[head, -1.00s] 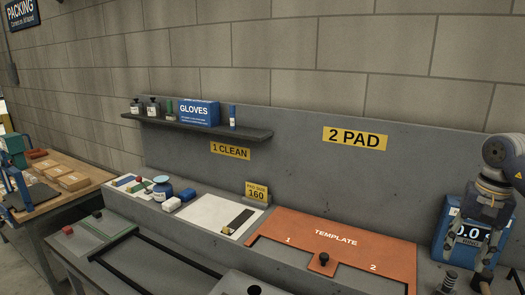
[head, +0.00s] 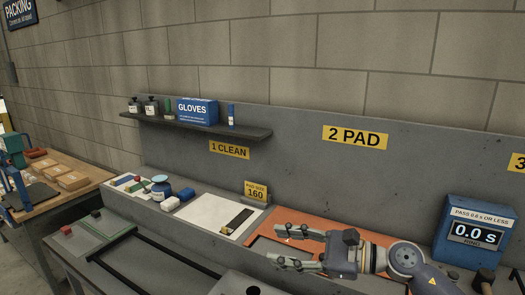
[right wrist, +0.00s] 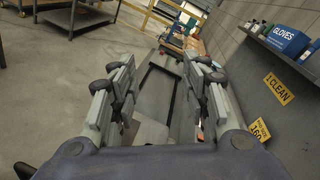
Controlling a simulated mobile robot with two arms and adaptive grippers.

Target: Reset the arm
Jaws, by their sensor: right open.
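My right arm comes in from the lower right in the head view. Its gripper (head: 281,246) is open and empty, pointing left above the orange template board (head: 384,241), and it hides much of that board. In the right wrist view the two fingers of the right gripper (right wrist: 162,88) stand wide apart with nothing between them. My left gripper is not in view.
A white sheet with a dark strip (head: 207,212) lies left of the gripper. A blue timer (head: 474,233) reading 0.0 s stands at the right. A shelf (head: 190,127) holds bottles and a gloves box (head: 197,112). A wooden table (head: 80,199) stands at the far left.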

